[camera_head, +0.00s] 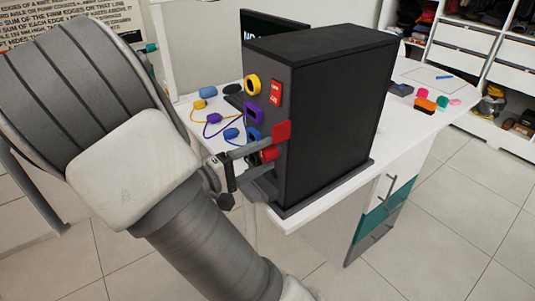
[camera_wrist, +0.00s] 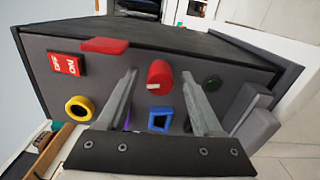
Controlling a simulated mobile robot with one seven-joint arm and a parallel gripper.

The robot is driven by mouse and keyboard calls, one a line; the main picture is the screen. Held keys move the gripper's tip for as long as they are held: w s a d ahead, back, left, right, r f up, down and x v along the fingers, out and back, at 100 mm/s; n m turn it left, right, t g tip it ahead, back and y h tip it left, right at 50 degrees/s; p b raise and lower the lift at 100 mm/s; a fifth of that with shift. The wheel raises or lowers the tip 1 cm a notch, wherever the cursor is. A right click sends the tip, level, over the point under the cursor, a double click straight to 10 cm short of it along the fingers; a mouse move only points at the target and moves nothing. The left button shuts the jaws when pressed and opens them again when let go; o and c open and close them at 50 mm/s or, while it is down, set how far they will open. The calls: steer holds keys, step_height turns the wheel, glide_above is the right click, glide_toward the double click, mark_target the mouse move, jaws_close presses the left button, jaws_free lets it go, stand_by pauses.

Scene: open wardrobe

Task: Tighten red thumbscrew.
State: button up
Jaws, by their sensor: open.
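The red thumbscrew (camera_wrist: 160,75) appears to be the red cylinder with a pale mark on its end, on the grey front panel (camera_wrist: 45,95) of a black box (camera_head: 335,110). In the head view the thumbscrew (camera_head: 270,153) shows low on the panel, partly behind my gripper (camera_head: 263,156). In the wrist view my gripper (camera_wrist: 159,74) is open, with one finger on each side of the thumbscrew. Gaps show between it and both fingers in that view. How deep the fingertips reach along it I cannot tell.
A flat red piece (camera_head: 281,131) sits just above the thumbscrew. The panel also bears a red ON/OFF switch (camera_wrist: 66,64), a yellow ring (camera_wrist: 79,108), a blue square socket (camera_wrist: 159,121) and a dark green button (camera_wrist: 213,83). Coloured plugs with cables (camera_head: 212,118) lie on the white table (camera_head: 310,215).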

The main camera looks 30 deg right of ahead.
steer(key=shift+r+n+p, duration=0.25)
steer(key=shift+n+p, duration=0.55)
steer(key=shift+p, duration=0.25)
steer(key=n+p, duration=0.6)
steer(key=shift+n+p, duration=0.3)
steer(key=shift+n, duration=0.1)
steer(key=n+p, duration=0.5)
steer(key=n, duration=0.1)
steer(key=shift+f+n+p, duration=0.1)
steer(key=shift+n+p, duration=0.95)
steer(key=shift+n, duration=0.05)
steer(key=shift+f+n, duration=0.15)
steer(key=shift+n, duration=0.15)
